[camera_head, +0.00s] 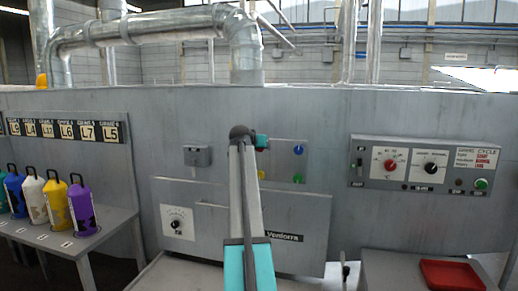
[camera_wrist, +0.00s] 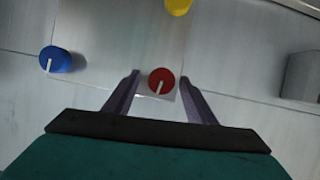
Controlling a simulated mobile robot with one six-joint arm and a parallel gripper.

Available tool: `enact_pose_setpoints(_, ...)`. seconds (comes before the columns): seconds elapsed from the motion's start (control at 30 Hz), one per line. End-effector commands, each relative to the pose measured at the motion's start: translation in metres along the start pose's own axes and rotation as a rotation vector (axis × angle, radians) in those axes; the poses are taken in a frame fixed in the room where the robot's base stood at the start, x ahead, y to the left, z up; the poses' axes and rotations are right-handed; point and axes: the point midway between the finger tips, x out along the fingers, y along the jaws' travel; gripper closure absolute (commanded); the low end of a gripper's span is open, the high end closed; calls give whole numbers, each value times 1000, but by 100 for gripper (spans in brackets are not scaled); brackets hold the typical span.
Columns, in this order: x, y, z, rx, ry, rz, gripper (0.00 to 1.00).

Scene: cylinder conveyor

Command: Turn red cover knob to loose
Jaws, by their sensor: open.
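The red cover knob (camera_wrist: 165,76) shows in the wrist view as a round red cap with a pale pointer mark running toward its lower edge. My gripper (camera_wrist: 160,82) is open, with one dark finger to the left of the knob and one to the right. Gaps show between the fingers and the knob; I cannot tell how far the tips are from the panel.
A blue knob (camera_wrist: 55,60) and a yellow knob (camera_wrist: 178,5) sit on the same light panel. A grey box (camera_wrist: 301,76) protrudes at right in the wrist view.

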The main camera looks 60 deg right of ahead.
Motion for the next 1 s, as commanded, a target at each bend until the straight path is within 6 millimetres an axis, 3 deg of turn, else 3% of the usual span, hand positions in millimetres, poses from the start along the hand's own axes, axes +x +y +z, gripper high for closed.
enact_pose_setpoints(0.27, -17, -1, 1, 0, 1, -2, 49)
enact_pose_setpoints(1.0, -126, 1, 2, -1, 1, -1, 49)
